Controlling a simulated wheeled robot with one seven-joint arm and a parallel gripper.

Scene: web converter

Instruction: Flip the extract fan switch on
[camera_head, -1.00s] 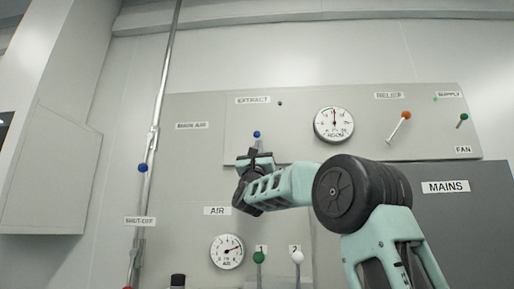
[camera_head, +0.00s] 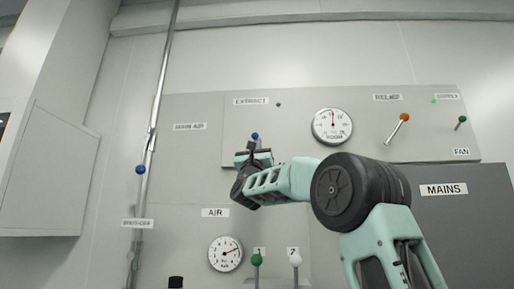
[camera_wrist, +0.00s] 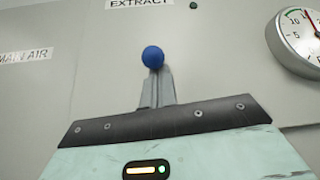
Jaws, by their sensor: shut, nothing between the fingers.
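The extract fan switch is a lever with a blue ball knob (camera_head: 255,136) under the EXTRACT label (camera_head: 251,101). In the wrist view the blue knob (camera_wrist: 153,57) stands just beyond the fingertips, and its stem is hidden behind them. My gripper (camera_head: 251,147) is just below the knob in the head view. The shut fingers (camera_wrist: 156,82) appear empty in the wrist view; I cannot tell whether they touch the lever. A small dark lamp (camera_head: 278,104) sits right of the EXTRACT label.
A round gauge (camera_head: 332,126) is to the right. The orange-knobbed RELIEF lever (camera_head: 399,127) and the green-knobbed SUPPLY lever (camera_head: 456,126) are further right. A pipe with a blue knob (camera_head: 141,169) runs at left. Green (camera_head: 257,260) and white (camera_head: 295,260) knobs are below my arm.

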